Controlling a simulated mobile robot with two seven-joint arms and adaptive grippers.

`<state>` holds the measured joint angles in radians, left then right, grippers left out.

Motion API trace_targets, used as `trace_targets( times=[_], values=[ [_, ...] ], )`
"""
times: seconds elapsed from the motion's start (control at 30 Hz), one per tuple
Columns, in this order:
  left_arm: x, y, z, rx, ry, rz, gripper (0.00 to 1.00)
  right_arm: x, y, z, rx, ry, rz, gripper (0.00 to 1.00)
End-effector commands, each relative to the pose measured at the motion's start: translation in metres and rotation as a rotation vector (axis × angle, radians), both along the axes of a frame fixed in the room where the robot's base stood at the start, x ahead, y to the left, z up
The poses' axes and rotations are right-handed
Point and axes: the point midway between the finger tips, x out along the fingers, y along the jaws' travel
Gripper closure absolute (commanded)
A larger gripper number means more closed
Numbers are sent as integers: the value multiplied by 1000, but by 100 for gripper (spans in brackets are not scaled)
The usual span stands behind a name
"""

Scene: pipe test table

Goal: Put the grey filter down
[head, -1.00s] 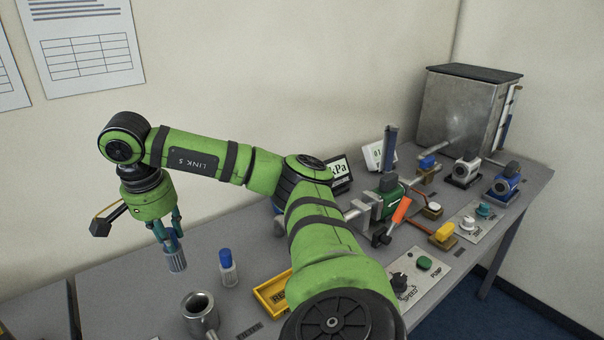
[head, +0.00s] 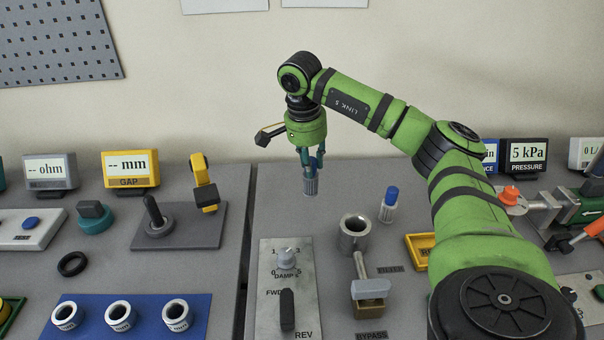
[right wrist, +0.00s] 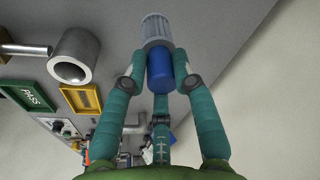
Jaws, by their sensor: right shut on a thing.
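The grey filter (head: 311,186) has a ribbed grey body. It points down below my right gripper (head: 309,160), over the back of the bench. In the right wrist view the grey filter (right wrist: 156,28) shows a blue end, with the fingers of my right gripper (right wrist: 159,75) shut around it. I cannot tell whether its lower end touches the bench top. A steel cup (head: 354,234) stands open in front and to the right; it also shows in the right wrist view (right wrist: 82,57). My left gripper is out of view.
A pale bottle with a blue cap (head: 389,206) stands right of the steel cup. A bypass lever (head: 370,288) and a damp knob panel (head: 287,262) are in front. Bare bench surrounds the filter.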

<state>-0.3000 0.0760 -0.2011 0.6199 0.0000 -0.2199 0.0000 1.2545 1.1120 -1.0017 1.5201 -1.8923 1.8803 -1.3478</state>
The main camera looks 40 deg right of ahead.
Motion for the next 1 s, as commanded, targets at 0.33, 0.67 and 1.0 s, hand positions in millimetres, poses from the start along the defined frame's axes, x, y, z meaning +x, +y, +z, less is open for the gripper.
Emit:
trace_targets(
  times=[0.33, 0.67, 1.0],
  values=[
    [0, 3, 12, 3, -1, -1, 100, 22, 12, -27, -1, 4, -1, 100],
    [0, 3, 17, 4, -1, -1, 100, 22, 12, -56, 0, 0, 0, 100],
    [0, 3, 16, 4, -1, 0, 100, 22, 12, -59, 0, 0, 0, 52]
  ],
)
